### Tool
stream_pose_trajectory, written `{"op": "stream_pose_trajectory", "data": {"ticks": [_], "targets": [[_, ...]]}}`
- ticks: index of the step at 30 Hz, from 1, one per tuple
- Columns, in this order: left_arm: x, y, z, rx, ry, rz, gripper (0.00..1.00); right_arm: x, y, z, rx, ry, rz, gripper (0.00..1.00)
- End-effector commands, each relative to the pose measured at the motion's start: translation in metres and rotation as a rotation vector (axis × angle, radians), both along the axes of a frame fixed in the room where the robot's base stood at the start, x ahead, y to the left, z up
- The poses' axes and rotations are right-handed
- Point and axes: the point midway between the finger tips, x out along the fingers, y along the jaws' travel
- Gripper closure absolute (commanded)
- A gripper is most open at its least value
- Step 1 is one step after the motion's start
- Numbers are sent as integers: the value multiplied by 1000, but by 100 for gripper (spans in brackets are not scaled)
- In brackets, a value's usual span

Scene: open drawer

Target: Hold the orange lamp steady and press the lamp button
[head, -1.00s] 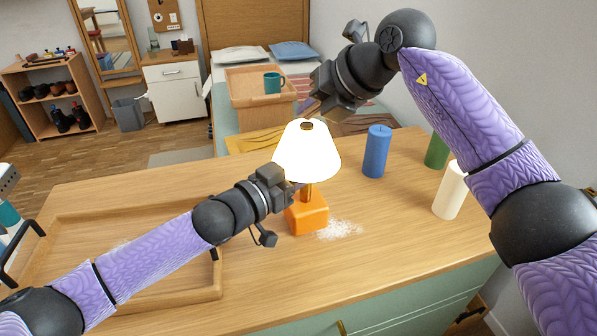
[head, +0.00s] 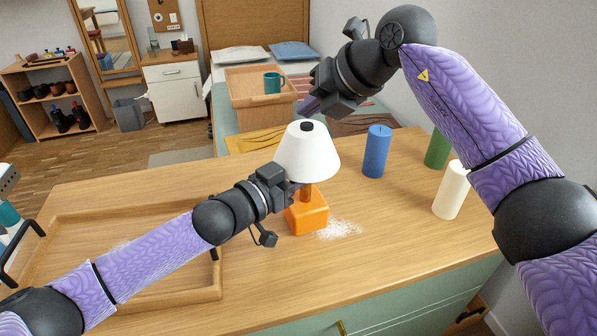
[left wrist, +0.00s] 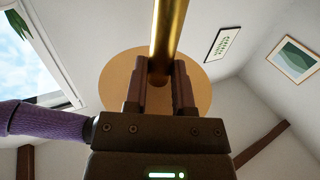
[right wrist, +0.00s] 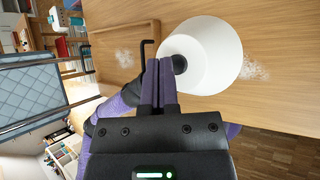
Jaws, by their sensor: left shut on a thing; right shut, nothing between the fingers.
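The orange lamp stands upright on the wooden top, with an orange base (head: 307,212), a short stem (head: 306,191) and a white shade (head: 306,155) that is unlit. The dark lamp button (head: 306,126) sits on top of the shade and also shows in the right wrist view (right wrist: 180,64). My left gripper (head: 288,184) is shut on the stem below the shade. The left wrist view shows its fingers (left wrist: 159,85) around the golden stem (left wrist: 168,30). My right gripper (head: 308,104) is shut and empty, just above the button. Its closed fingertips (right wrist: 158,65) appear beside the button, apparently apart from it.
A blue candle (head: 376,152), a green candle (head: 437,150) and a cream candle (head: 450,190) stand right of the lamp. White powder (head: 340,229) lies beside the base. A wooden tray (head: 212,290) lies at the left. The top's front right is clear.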

Motion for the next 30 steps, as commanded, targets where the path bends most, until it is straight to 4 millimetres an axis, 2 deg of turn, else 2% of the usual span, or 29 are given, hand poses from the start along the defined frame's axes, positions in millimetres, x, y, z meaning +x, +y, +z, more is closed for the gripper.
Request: {"op": "stream_pose_trajectory", "data": {"ticks": [4,16,24,25,30], "targets": [[0,0,0,1,1,0,100,0,0,4,0,-1,0,100],[0,0,0,1,1,0,100,0,0,56,-1,-2,-1,100],[0,0,0,1,1,0,100,0,0,60,0,1,1,100],[0,0,0,1,1,0,64,0,0,60,0,1,1,100],[0,0,0,1,1,0,28,0,0,60,0,0,0,100]]}}
